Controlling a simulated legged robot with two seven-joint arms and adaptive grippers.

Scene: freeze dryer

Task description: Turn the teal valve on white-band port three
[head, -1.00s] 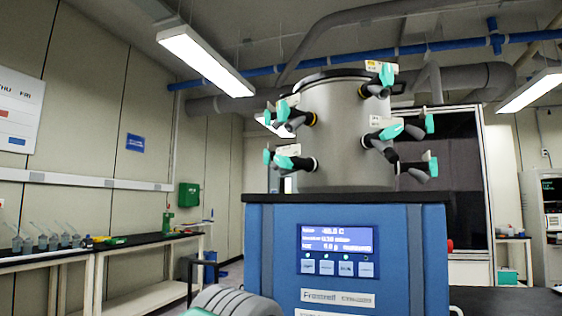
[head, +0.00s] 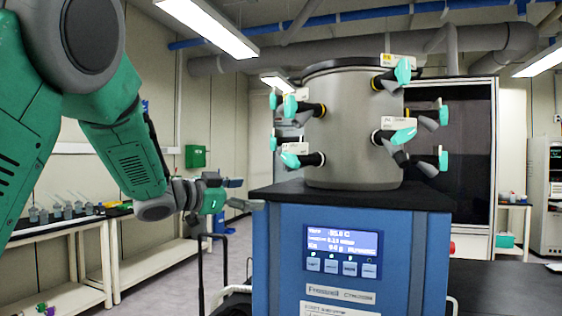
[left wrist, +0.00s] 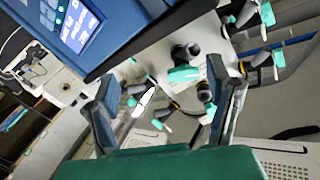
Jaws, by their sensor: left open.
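The freeze dryer's grey drum (head: 350,130) carries several black ports with teal valves. One teal valve (head: 290,160) is at the lower left, another (head: 290,106) at the upper left, one (head: 403,136) at the lower front and one (head: 403,70) at the top right. Some port bands look yellow, others pale; the small labels are unreadable, so I cannot tell which is port three. My left gripper (head: 248,194) is open and empty, left of the drum and below the lower left valve, touching none. In the left wrist view, teal valves (left wrist: 184,75) show beyond its open fingers (left wrist: 163,75).
The blue cabinet (head: 290,245) with a black top (head: 285,192) and lit display (head: 342,244) stands under the drum, close right of my left gripper. A side bench (head: 150,262) runs along the left wall.

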